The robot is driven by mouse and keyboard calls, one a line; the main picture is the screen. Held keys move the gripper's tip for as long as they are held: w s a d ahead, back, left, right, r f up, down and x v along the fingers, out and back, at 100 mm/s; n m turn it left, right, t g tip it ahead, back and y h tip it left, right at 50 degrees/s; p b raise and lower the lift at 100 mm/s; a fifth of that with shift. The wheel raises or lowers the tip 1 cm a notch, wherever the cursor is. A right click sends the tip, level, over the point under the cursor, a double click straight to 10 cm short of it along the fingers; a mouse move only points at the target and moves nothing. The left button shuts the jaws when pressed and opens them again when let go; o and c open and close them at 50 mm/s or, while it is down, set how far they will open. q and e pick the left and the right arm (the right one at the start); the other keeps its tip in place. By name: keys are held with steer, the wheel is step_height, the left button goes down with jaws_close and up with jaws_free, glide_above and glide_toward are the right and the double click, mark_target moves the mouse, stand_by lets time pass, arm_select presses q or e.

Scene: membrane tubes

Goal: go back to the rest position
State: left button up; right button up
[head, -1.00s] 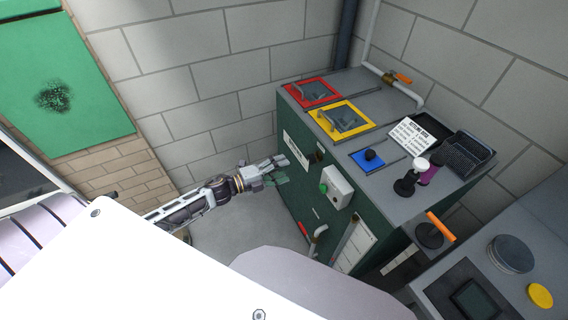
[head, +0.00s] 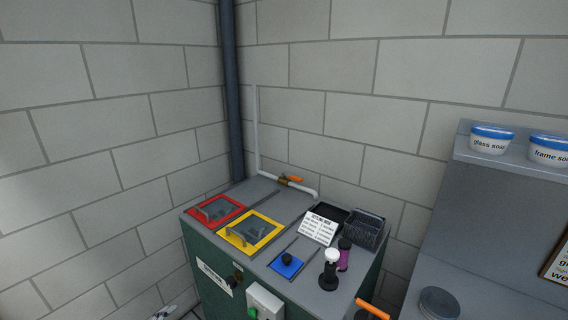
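Only a small pale piece of my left gripper (head: 166,312) shows at the bottom edge of the head view, left of the green cabinet (head: 207,275). It appears apart from the cabinet. Most of it is cut off by the frame, so its opening and anything in it cannot be told. My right gripper is out of view.
Tubs (head: 492,139) stand on a shelf at right.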

arm_select(q)
steer(key=s+a+f+n+g+y, duration=0.25)
steer(key=s+a+f, duration=0.25)
steer(key=a+f, duration=0.3)
steer(key=s+a+f+n+g+y, duration=0.1)
steer(key=s+a+f+n+y, duration=0.25)
steer(key=a+f, duration=0.4)
steer(key=s+a+f+n+g+y, duration=0.1)
steer(key=s+f+n+g, duration=0.4)
steer(key=s+f, duration=1.25)
steer(key=s+d+f+n+g, duration=0.1)
steer(key=s+d+f, duration=0.2)
steer(key=s, duration=0.3)
steer(key=s+d+f+g+h, duration=0.1)
steer(key=s+d+f, duration=0.25)
steer(key=s, duration=0.25)
steer(key=s+d+f+n+g, duration=0.1)
steer(key=s+d+f+g, duration=0.1)
steer(key=s+d, duration=0.3)
steer(key=s+d+f+h, duration=0.1)
steer(key=s+d+f, duration=0.1)
steer(key=d, duration=1)
steer(key=shift+d+f+n, duration=0.15)
steer(key=shift+f+n, duration=0.05)
steer(key=shift+n, duration=0.1)
